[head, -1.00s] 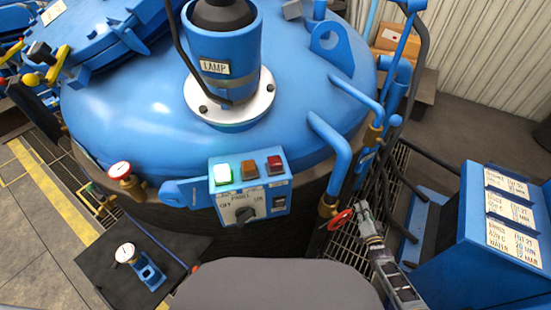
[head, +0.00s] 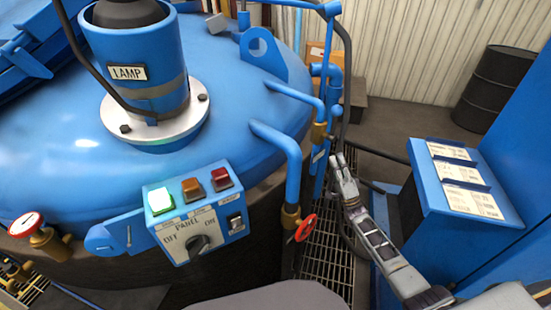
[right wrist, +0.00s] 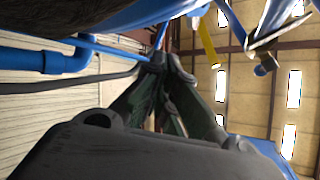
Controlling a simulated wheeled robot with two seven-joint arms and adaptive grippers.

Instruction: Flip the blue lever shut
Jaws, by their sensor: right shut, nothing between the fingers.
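I cannot single out the blue lever with certainty among the many blue parts. A blue fitting (head: 328,10) at the top of the upright blue pipes beside the vessel may be it. My right gripper (head: 341,161) is shut and empty, just right of these pipes and below the fitting, apart from it in the picture. In the right wrist view its fingertips (right wrist: 167,62) are together, close to thin blue pipework. My left gripper is out of view.
The blue vessel (head: 60,130) fills the left, with a lamp housing (head: 140,75) and a switch panel (head: 195,215). A red handwheel (head: 305,228) sits below the pipes. A blue label stand (head: 425,195) is right of my arm. A dark drum (head: 497,88) stands behind.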

